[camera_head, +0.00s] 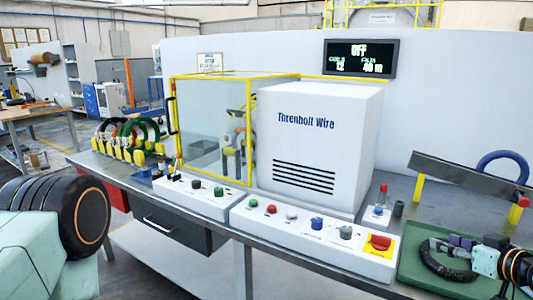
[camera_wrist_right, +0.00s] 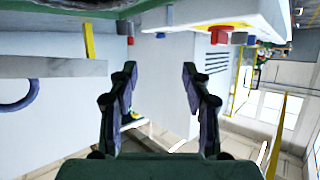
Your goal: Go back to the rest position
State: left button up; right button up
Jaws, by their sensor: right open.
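My right gripper (camera_head: 461,242) shows at the lower right of the head view, over the green tray (camera_head: 418,281). In the right wrist view its two dark fingers (camera_wrist_right: 160,82) stand apart with nothing between them. A black coil (camera_head: 441,268) lies on the tray beside and partly behind the gripper; I cannot tell whether they touch. The tray's green edge (camera_wrist_right: 70,12) runs along the top of the wrist view. On the left of the head view only a link and round joint of my left arm show; its gripper is out of frame.
The white Threnbolt Wire machine (camera_head: 318,140) and its button panel (camera_head: 310,234) stand on the bench. A sloped metal rail (camera_head: 465,178) with a blue ring (camera_head: 502,166) is behind the tray. Several coils stand on a yellow rack (camera_head: 125,150) at left.

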jog(key=a+f+m, duration=0.1)
jog(key=a, duration=0.1)
jog(key=s+a+f+m+g, duration=0.1)
jog(key=a, duration=0.2)
jog(key=s+a+f+m, duration=0.1)
jog(key=a+m, duration=0.1)
jog(key=a, duration=0.1)
jog(key=shift+a, duration=0.15)
jog(key=s+a+f+m+g, duration=0.1)
jog(key=s+a+f+g, duration=0.4)
jog(key=s+a+f, duration=0.5)
jog(key=s+a+f+n+g+h, duration=0.1)
jog(key=s+f+g, duration=0.2)
jog(key=s, duration=1)
jog(key=s+a+f+n+g+h, duration=0.1)
jog(key=s+f+g, duration=0.3)
jog(key=s+f, duration=0.5)
jog(key=s, duration=0.4)
jog(key=shift+a+n+h, duration=0.2)
jog(key=shift+n+h, duration=0.1)
jog(key=shift+h, duration=0.1)
